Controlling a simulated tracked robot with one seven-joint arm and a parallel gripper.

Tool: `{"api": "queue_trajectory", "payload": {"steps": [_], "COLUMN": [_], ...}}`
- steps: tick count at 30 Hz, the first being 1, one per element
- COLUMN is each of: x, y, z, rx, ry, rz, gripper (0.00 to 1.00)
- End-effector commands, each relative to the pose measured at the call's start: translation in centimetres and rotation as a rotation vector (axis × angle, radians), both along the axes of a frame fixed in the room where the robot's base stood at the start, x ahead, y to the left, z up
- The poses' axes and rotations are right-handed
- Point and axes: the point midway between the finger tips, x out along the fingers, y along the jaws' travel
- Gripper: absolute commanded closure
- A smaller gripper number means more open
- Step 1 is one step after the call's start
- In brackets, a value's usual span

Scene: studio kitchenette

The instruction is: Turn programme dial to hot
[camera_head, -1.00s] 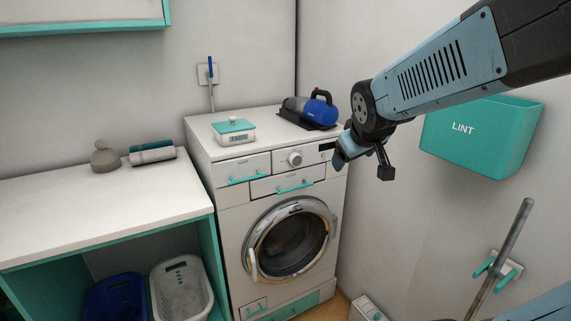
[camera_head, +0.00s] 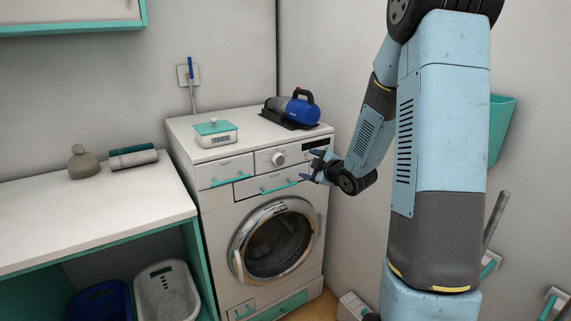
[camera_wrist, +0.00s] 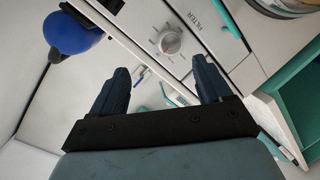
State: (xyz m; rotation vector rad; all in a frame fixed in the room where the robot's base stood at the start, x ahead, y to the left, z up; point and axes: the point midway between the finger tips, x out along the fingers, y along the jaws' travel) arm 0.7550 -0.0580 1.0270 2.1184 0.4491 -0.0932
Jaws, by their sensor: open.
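The programme dial (camera_head: 279,159) is a round pale knob on the front panel of the white washing machine (camera_head: 215,255), left of a dark display. In the wrist view the dial (camera_wrist: 170,42) lies ahead of and between my two fingers, with marks around it too small to read. I cannot tell its setting. My gripper (camera_head: 311,166) is open and empty, just right of the dial in the head view, its fingers pointing left. It also shows in the wrist view (camera_wrist: 162,75), with a gap between fingertips and dial.
Teal drawer handles (camera_head: 280,187) lie below the dial. The round door (camera_head: 274,245) is shut. A tabs box (camera_head: 215,133) and a blue handheld vacuum (camera_head: 295,111) stand on top. A teal lint bin (camera_head: 500,130) hangs on the right wall, partly behind my arm.

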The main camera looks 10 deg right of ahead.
Motion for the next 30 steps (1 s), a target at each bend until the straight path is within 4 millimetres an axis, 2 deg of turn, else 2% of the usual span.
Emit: {"api": "queue_trajectory", "payload": {"steps": [1,7,17,23,30], "x": [0.2,0.3,0.5,2.9,6.7], "y": [-0.1,0.1,0.4,1.6,3.5], "z": [-1.2,-3.5,-4.3,-4.3,-4.3], "rx": [0.01,0.042,0.069,0.069,0.069], "ry": [-0.026,-0.152,-0.232,-0.231,-0.231], "rz": [0.029,0.122,0.166,0.167,0.165], "gripper": [0.22,0.22,0.22,0.22,0.22]}}
